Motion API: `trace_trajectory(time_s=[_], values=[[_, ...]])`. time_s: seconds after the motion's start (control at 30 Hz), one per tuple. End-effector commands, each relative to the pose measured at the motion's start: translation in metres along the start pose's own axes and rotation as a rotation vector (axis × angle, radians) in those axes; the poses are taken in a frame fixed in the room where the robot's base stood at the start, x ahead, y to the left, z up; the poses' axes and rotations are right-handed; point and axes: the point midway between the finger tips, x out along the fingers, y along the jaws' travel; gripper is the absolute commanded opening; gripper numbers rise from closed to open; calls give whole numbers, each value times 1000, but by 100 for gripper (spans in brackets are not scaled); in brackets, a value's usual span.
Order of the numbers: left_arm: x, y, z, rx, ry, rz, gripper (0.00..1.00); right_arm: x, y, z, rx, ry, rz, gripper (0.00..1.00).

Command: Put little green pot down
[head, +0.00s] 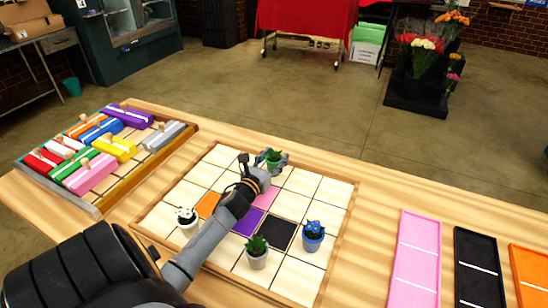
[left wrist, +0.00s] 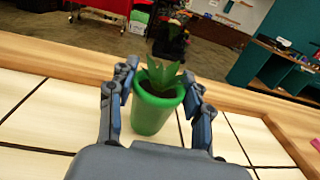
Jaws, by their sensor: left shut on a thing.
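The little green pot (head: 273,165) holds a spiky green plant and is at the far part of the tiled board (head: 330,196). My left gripper (head: 267,162) reaches across the board from the left and is shut on it. In the left wrist view the green pot (left wrist: 153,112) stands upright between the two fingers of the left gripper (left wrist: 160,88), over pale tiles. I cannot tell whether its base touches the board. My right gripper is not in view.
On the board are a white pot (head: 188,228), a grey-white pot with a green plant (head: 257,260) and a blue pot (head: 313,238). A tray of coloured blocks (head: 98,210) is at left. Pink (head: 415,258), black (head: 478,268) and orange (head: 530,270) trays are at right. Several pale tiles are bare.

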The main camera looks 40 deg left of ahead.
Motion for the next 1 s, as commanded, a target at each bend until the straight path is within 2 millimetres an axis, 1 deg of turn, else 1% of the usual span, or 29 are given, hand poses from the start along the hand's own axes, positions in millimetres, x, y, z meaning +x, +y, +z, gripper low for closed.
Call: trace_trajectory(time_s=[0.13,0.27,0.3,0.4,0.67,0.8,0.87,1.0], values=[[0,0,2,0,-3,-1,3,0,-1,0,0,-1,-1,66],[0,0,-3,0,-3,-1,3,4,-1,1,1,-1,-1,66],[0,0,-3,-1,0,0,54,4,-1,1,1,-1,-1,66],[0,0,-3,-1,1,0,73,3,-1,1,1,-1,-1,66],[0,0,-3,-1,1,0,73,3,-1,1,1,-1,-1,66],[0,0,3,0,0,0,73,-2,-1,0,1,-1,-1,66],[-7,0,-2,0,3,-1,73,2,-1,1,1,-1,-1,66],[-30,0,-3,1,4,-1,73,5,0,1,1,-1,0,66]])
